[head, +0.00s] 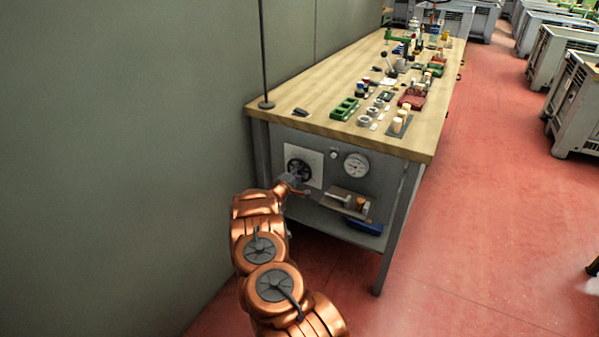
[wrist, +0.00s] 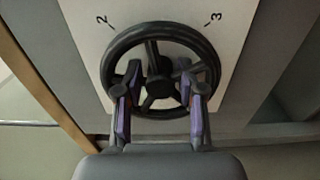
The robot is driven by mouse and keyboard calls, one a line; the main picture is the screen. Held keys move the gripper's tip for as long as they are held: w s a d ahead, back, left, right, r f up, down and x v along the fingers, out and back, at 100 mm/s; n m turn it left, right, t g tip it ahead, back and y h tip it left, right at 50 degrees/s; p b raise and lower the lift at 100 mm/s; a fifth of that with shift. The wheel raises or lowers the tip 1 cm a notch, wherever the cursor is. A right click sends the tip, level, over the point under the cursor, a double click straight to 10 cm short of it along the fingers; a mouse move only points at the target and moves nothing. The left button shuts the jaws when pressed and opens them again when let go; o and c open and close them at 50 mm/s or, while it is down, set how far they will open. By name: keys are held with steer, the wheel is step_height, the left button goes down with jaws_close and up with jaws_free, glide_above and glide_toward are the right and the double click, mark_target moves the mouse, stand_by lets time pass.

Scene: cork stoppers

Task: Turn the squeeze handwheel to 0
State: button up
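The squeeze handwheel (head: 299,168) is a black spoked wheel on a white plate (head: 317,156) on the bench's end panel. In the wrist view the wheel (wrist: 152,30) faces me, with a hub and several spokes. The plate (wrist: 195,8) carries a "2" at upper left and a "3" at upper right. My gripper (wrist: 160,88) is open, its two purple-padded fingers apart at the left and right of the hub, over the lower half of the wheel. Whether the fingers touch the rim or spokes I cannot tell. In the head view my gripper (head: 293,181) partly covers the wheel.
A round white gauge (head: 356,165) and a small knob (head: 334,154) sit right of the plate. A small shelf (head: 338,198) with cork-coloured pieces juts out below. The wooden bench top (head: 310,92) overhangs above. A grey wall (head: 130,150) stands close on the left.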

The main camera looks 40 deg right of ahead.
steer(key=shift+a, duration=0.1)
steer(key=v, duration=1.1)
steer(key=shift+a, duration=0.4)
steer(key=shift+s, duration=0.1)
